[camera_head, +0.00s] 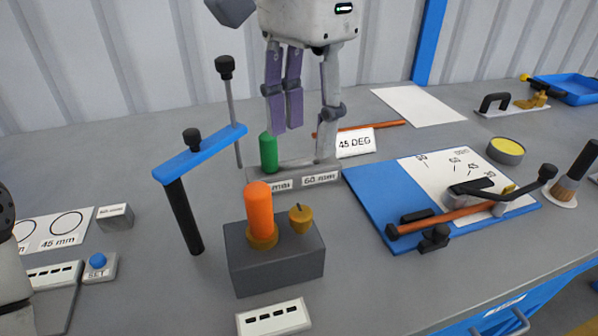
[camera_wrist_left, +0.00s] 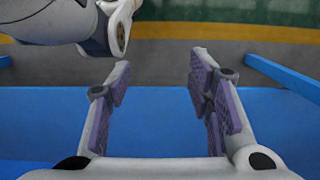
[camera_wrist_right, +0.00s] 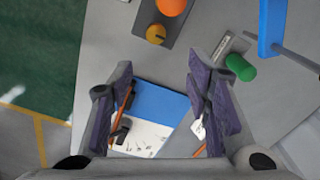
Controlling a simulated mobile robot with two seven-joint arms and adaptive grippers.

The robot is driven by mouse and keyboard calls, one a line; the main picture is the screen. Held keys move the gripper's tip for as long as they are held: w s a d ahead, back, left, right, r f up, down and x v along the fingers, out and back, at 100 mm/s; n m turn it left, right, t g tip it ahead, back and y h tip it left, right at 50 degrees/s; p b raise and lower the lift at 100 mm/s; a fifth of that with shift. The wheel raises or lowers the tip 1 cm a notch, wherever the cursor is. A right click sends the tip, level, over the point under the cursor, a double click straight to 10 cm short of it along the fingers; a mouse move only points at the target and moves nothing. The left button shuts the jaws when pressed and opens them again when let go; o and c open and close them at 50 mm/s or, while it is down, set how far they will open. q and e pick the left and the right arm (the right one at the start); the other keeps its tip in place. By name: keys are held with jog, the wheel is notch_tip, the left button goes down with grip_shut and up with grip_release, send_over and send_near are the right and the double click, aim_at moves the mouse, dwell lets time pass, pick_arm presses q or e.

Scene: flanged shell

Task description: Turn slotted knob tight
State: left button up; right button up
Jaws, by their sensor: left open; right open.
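A small brass-coloured knob (camera_head: 301,217) sits on top of a dark grey block (camera_head: 275,267); its slot is too small to make out. Beside it an orange cylinder (camera_head: 259,208) stands upright in a brass collar. In the right wrist view the knob (camera_wrist_right: 156,34) lies beyond the fingers, near the orange cylinder (camera_wrist_right: 172,6). My right gripper (camera_head: 305,122) is open and empty, above and behind the block, apart from the knob. My left gripper (camera_wrist_left: 160,78) is open and empty in its wrist view, over a blue surface and the floor.
A green cylinder (camera_head: 268,153) stands on a grey holder behind the block. A blue clamp bar (camera_head: 200,154) on a black post stands left. A blue board (camera_head: 376,206) with a paper scale and an orange rod lies right. A white label plate (camera_head: 273,318) lies in front.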

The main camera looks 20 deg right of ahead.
aim_at(305, 210)
jog(key=f, duration=1.1)
jog(key=shift+s+f, duration=0.3)
jog(key=shift+s, duration=0.1)
grip_shut()
